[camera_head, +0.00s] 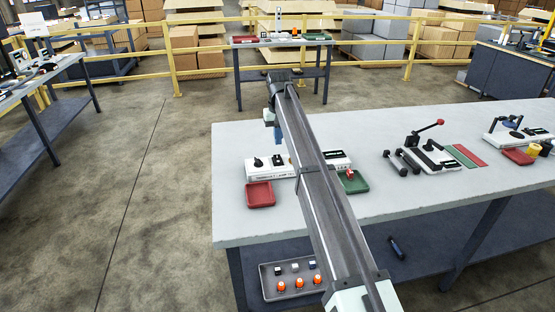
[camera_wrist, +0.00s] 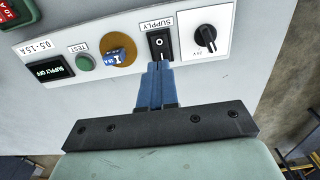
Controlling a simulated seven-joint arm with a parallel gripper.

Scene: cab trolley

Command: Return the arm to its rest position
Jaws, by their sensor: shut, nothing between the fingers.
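My gripper (camera_head: 279,138) hangs above the left part of the grey workbench (camera_head: 232,220), with its blue fingers pointing down. In the wrist view my gripper (camera_wrist: 156,66) is shut and empty. Its fingertips appear just below the black SUPPLY rocker switch (camera_wrist: 160,44) on a light panel (camera_wrist: 112,20); I cannot tell whether they touch it. My arm stretches forward across the bench and hides part of the white test unit (camera_head: 262,174).
A red tray (camera_head: 260,195) and a green tray (camera_head: 364,185) flank my arm. A levered fixture (camera_head: 432,158) stands further right.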

